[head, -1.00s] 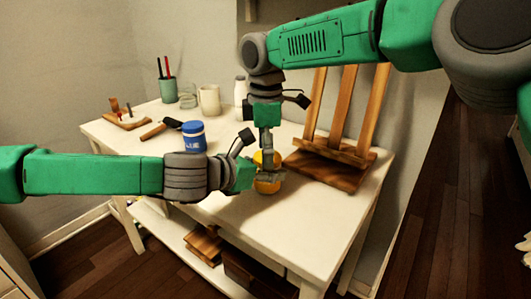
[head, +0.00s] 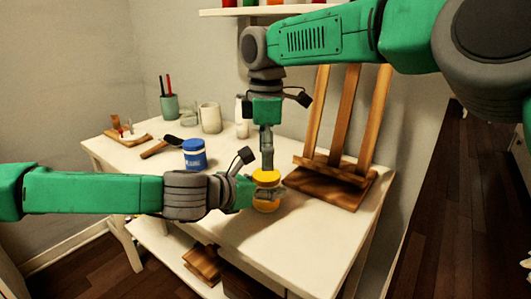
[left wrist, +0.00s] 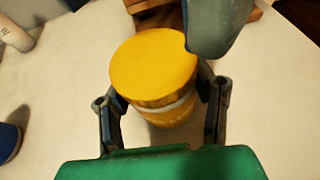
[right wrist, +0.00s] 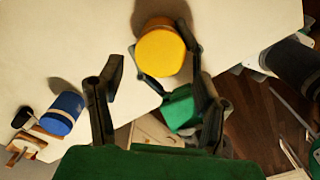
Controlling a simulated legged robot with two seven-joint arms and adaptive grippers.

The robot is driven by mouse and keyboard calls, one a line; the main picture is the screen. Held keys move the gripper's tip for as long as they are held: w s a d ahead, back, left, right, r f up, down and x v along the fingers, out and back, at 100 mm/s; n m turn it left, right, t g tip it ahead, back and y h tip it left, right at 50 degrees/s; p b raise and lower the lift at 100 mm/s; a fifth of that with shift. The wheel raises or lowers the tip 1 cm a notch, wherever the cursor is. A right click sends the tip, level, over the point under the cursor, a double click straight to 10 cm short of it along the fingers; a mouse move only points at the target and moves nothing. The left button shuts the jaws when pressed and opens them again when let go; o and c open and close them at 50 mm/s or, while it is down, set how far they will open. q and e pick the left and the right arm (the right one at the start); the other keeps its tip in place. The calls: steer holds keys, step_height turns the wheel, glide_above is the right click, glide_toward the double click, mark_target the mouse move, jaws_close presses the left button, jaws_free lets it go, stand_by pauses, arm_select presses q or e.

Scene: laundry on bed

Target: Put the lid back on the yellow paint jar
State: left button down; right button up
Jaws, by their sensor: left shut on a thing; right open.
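The yellow paint jar (head: 266,205) stands upright on the white table. Its yellow lid (left wrist: 153,66) sits on top of it, with a pale band between lid and body in the left wrist view. I cannot tell whether the lid is fully tight. My left gripper (head: 268,191) is shut around the jar's body from the left, below the lid. My right gripper (head: 267,166) points down just above the lid, open and empty. In the right wrist view the lid (right wrist: 160,52) lies beyond its spread fingers. One of its fingers partly covers the lid's edge in the left wrist view.
A blue paint jar (head: 195,156) stands left of the yellow jar. A wooden easel (head: 335,180) stands at the right. Cups (head: 210,118) and brush tools (head: 160,147) are at the back left. The front right of the table (head: 305,235) is clear.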

mark_target(266, 173)
steer(key=m, duration=0.2)
steer(key=r+m, duration=0.1)
steer(key=m, duration=0.1)
steer(key=shift+w+d, duration=0.1)
steer(key=shift+w, duration=0.05)
steer(key=m, duration=0.2)
steer(key=r+m, duration=0.1)
steer(key=m, duration=0.3)
steer(key=r+m, duration=0.1)
steer(key=m, duration=0.1)
steer(key=shift+r+m, duration=0.15)
steer(key=shift+m, duration=0.15)
step_height(266, 173, down, 8)
steer(key=shift+f, duration=0.1)
